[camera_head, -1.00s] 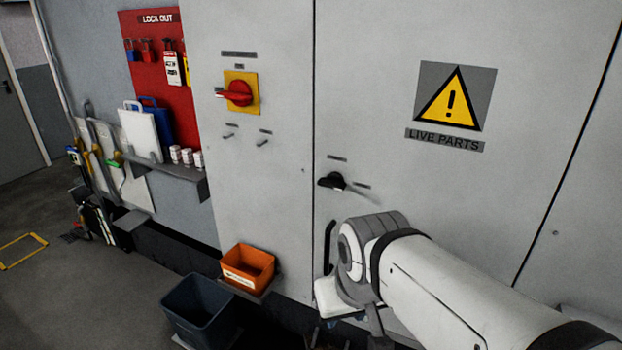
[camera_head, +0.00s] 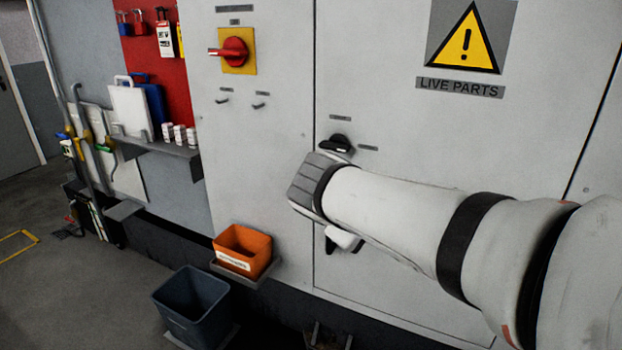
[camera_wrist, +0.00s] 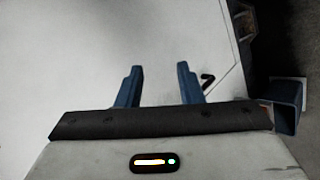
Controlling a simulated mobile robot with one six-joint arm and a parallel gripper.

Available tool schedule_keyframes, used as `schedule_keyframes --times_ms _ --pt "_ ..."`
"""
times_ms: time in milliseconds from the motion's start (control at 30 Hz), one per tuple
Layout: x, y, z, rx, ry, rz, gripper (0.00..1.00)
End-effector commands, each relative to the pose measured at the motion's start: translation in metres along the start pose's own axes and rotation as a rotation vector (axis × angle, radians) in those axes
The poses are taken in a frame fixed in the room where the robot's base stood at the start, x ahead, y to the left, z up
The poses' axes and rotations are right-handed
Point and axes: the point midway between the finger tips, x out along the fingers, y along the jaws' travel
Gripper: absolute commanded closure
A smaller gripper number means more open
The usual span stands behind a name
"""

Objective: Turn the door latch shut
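The black door latch (camera_head: 338,143) sits on the grey cabinet door (camera_head: 400,120), just right of the door seam in the head view. Its lower side is close to my arm's outline. My gripper (camera_wrist: 158,78) shows in the wrist view with two blue fingers apart and nothing between them, over a plain pale surface. A small black fitting (camera_wrist: 208,80) shows just right of the right finger; I cannot tell whether it is the latch or the handle.
A red rotary switch (camera_head: 232,50) and two small hooks are on the left panel. An orange bin (camera_head: 242,250) and a dark blue bin (camera_head: 195,305) stand low at the left. A shelf (camera_head: 160,147) juts out further left.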

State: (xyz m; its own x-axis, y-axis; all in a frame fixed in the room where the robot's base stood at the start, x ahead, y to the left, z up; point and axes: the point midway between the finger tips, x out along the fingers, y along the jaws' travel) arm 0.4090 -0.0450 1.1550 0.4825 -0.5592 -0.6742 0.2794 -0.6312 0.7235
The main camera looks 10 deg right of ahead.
Motion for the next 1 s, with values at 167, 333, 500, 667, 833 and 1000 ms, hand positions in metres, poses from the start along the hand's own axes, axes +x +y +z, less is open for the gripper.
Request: schedule_keyframes --times_ms 167,333,500,667,833,1000 --pt "0.006 0.006 -0.072 -0.176 0.128 0.350 0.66" --pt "-0.020 0.014 -0.124 -0.248 0.233 0.591 0.66" --pt "-0.039 0.018 -0.147 -0.273 0.285 0.701 0.66" --pt "-0.032 0.030 -0.156 -0.275 0.288 0.717 0.66" --pt "-0.011 0.047 -0.165 -0.277 0.287 0.715 0.66" --pt "0.005 0.060 -0.173 -0.276 0.288 0.713 0.66"
